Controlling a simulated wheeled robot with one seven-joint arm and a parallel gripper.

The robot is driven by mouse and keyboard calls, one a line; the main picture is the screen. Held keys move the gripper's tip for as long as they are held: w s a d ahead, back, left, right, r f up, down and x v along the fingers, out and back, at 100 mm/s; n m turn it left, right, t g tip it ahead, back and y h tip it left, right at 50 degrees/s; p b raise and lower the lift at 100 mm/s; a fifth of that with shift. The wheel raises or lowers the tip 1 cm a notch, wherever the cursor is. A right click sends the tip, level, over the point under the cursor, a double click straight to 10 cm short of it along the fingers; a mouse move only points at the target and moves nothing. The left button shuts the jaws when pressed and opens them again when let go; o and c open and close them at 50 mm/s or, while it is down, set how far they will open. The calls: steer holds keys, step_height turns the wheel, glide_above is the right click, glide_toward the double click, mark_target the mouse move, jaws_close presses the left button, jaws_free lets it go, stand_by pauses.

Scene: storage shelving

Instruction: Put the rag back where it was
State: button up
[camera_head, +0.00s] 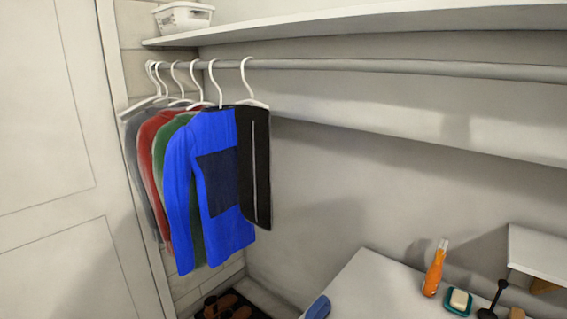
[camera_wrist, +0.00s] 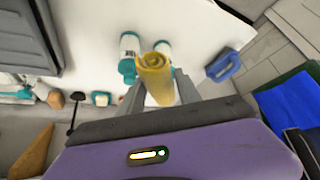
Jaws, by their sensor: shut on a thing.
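The yellow rag (camera_wrist: 156,80) is rolled up and stands on end between the two fingers of my gripper (camera_wrist: 158,92) in the wrist view. My gripper is shut on it. A white surface (camera_wrist: 95,35) lies beyond the rag, and I cannot tell how far the rag is from it. Two white and teal bottles (camera_wrist: 129,57) are just past the rag. Neither the rag nor my gripper shows in the head view.
Clothes (camera_head: 210,180) hang from a rail (camera_head: 400,66) at left. A small white shelf (camera_head: 540,250) stands at right.

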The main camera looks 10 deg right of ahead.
steer(key=s+a+f+n+y, duration=0.1)
steer(key=s+a+f+n, duration=0.1)
steer(key=s+a+f, duration=0.8)
steer(key=shift+s+a+f+b, duration=0.3)
steer(key=shift+s+a+f, duration=0.15)
steer(key=shift+a, duration=0.55)
